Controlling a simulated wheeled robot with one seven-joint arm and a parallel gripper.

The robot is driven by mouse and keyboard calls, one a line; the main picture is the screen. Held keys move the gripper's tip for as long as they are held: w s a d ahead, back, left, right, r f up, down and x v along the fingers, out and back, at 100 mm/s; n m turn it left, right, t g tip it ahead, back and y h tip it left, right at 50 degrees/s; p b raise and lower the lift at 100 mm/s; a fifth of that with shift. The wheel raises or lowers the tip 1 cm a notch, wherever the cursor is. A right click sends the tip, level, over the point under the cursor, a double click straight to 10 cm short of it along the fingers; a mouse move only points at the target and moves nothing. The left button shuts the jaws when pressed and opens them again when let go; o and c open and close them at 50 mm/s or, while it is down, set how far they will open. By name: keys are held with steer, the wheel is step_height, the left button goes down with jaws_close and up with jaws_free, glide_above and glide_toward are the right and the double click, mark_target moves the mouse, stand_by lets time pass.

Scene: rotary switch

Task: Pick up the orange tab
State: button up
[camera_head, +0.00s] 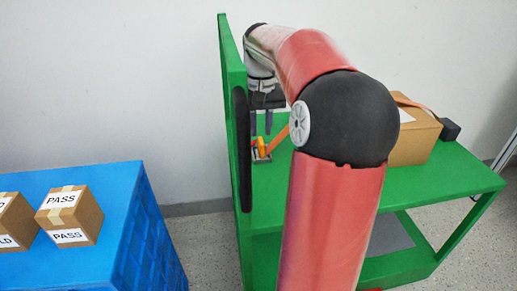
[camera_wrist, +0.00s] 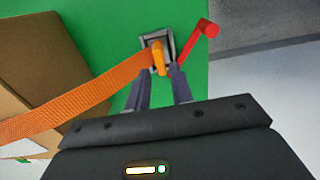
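The orange tab (camera_wrist: 159,58) stands at a small grey metal fixture (camera_wrist: 168,40) on the green surface. It also shows in the head view (camera_head: 262,144), just below my fingers. My gripper (camera_wrist: 159,70) is open, with its two dark fingers pointing at the fixture. In the wrist view the tab lies between the fingertips, with a gap on either side; I cannot tell whether the tips reach around it or stop short. In the head view my gripper (camera_head: 261,130) points down above the tab. An orange strap (camera_wrist: 70,105) runs from beside the tab to the lower left.
A red handle (camera_wrist: 205,30) sticks out right of the fixture, close to my right finger. A cardboard box (camera_head: 415,138) stands on the green cart (camera_head: 460,178). A green upright panel (camera_head: 233,80) rises left of my gripper. A blue crate (camera_head: 130,215) holds small boxes.

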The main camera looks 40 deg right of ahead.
mark_target(261, 139)
step_height(261, 139, down, 5)
steer(key=shift+w+d+f+b, duration=0.1)
steer(key=shift+w+f+b, duration=0.1)
steer(key=shift+b, duration=0.3)
steer(key=shift+c, duration=0.2)
jaws_close()
